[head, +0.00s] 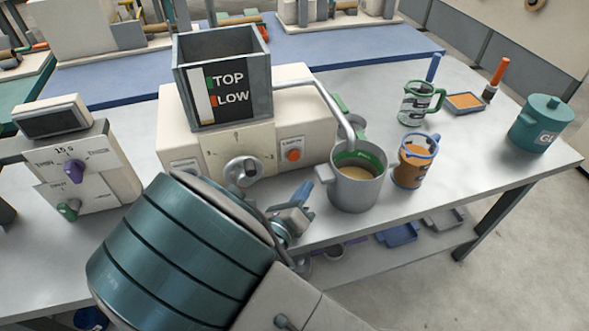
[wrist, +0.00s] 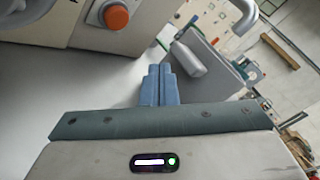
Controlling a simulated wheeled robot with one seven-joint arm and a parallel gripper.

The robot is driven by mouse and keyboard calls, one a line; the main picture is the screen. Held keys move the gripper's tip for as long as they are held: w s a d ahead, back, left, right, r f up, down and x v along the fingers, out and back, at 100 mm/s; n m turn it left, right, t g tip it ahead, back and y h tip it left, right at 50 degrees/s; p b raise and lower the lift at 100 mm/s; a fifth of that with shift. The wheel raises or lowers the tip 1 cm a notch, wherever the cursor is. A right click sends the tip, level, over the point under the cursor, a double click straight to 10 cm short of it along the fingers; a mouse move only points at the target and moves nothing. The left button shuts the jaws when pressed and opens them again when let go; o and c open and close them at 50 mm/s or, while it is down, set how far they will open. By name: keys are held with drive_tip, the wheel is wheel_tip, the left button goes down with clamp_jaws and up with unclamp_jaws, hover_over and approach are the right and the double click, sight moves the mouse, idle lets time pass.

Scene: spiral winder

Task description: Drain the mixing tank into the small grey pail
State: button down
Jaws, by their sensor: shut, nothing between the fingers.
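The mixing tank (head: 222,60) is an open grey box on a cream machine, with a TOP/LOW level label on its front. A bent pipe (head: 325,97) runs from the machine to over the small grey pail (head: 352,193), which also shows in the wrist view (wrist: 217,75). The pail stands upright, with a green band inside and tan liquid in it. My gripper (head: 304,192) is in front of the machine, left of the pail and apart from it. Its blue fingers (wrist: 160,84) are together and empty.
The machine front has a grey dial (head: 243,170) and an orange button (head: 293,155). Right of the pail stand a blue-rimmed jug (head: 412,168) of orange-brown liquid, a green-handled jug (head: 416,104) and a teal lidded pot (head: 541,125). A timer box (head: 80,175) is at left.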

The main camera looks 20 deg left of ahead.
drive_tip(key=shift+s+d+f+n+t+b, duration=0.3)
drive_tip(key=shift+s+d+f+b, duration=0.25)
drive_tip(key=shift+b, duration=0.7)
drive_tip(key=shift+s+r+h, duration=0.2)
drive_tip(key=shift+r+h, duration=0.1)
drive_tip(key=shift+r, duration=0.05)
drive_tip(key=shift+w, duration=0.1)
drive_tip(key=b, duration=0.2)
approach(300, 155)
drive_tip(key=w+d, duration=0.1)
drive_tip(key=w, duration=0.1)
drive_tip(key=w+d, duration=0.2)
drive_tip(key=shift+r, duration=0.1)
drive_tip(key=shift+w+a, duration=0.25)
drive_tip(key=shift+w, duration=0.15)
drive_tip(key=shift+w, duration=0.1)
idle(0.6)
drive_tip(key=shift+w+a+p, duration=0.2)
drive_tip(key=shift+p, duration=0.25)
drive_tip(key=shift+w+a+p, duration=0.25)
drive_tip(key=shift+w+p, duration=0.05)
drive_tip(key=shift+w, duration=0.05)
idle(3.3)
